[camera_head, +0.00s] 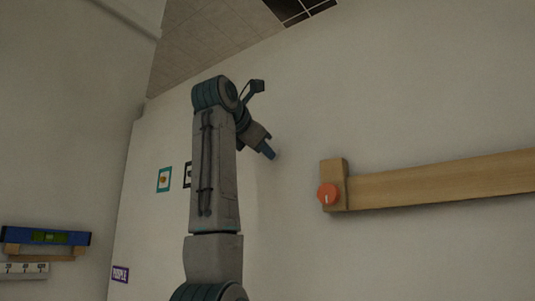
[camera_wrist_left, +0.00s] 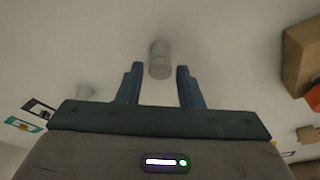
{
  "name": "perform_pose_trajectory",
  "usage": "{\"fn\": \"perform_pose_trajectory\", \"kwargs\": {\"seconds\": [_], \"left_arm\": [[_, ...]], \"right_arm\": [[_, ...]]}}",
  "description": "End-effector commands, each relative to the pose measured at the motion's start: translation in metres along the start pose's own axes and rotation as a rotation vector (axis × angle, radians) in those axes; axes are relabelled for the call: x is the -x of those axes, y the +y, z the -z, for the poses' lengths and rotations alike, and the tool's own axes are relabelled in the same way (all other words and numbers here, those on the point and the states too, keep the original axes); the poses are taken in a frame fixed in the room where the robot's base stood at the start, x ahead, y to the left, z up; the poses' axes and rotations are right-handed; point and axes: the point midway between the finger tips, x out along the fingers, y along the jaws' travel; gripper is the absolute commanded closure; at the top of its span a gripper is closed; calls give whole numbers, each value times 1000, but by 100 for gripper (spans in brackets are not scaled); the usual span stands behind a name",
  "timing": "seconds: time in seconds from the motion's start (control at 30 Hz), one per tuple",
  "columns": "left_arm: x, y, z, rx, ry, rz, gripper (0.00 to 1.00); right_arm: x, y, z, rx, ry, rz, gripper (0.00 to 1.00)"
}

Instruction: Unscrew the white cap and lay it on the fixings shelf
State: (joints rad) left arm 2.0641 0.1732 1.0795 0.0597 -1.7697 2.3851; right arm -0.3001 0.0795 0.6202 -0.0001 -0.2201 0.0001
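A pale, whitish round cap-like piece (camera_wrist_left: 160,56) sticks out from the white wall in the left wrist view. It is blurred, and its thread is not visible. My left gripper (camera_wrist_left: 159,71) is open, with one finger to each side of the piece near the fingertips. I see a gap on both sides, and no contact. In the head view my left gripper (camera_head: 268,153) is raised close to the wall, and the cap cannot be made out there. No shelf clearly marked for fixings shows. My right gripper is out of view.
A wooden rail (camera_head: 440,180) with an orange knob (camera_head: 327,194) on its end block runs along the wall at right. A blue level (camera_head: 46,237) rests on a wooden ledge at far left.

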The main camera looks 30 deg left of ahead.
Motion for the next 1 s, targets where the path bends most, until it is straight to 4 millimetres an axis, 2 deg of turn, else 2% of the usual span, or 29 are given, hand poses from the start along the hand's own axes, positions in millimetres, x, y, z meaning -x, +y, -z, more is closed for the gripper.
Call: {"fn": "perform_pose_trajectory", "kwargs": {"seconds": [0.07,0.33,0.63,0.9,1.0], "left_arm": [[0,-2,1,-39,-1,-9,67],[0,-4,2,-373,-1,-96,67],[-1,-4,2,-556,0,-142,67],[-1,-6,4,-886,-1,-228,67],[-1,-5,3,-950,0,-243,67]], "right_arm": [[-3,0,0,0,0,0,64],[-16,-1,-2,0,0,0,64],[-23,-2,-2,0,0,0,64],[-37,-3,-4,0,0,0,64],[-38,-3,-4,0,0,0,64]]}}
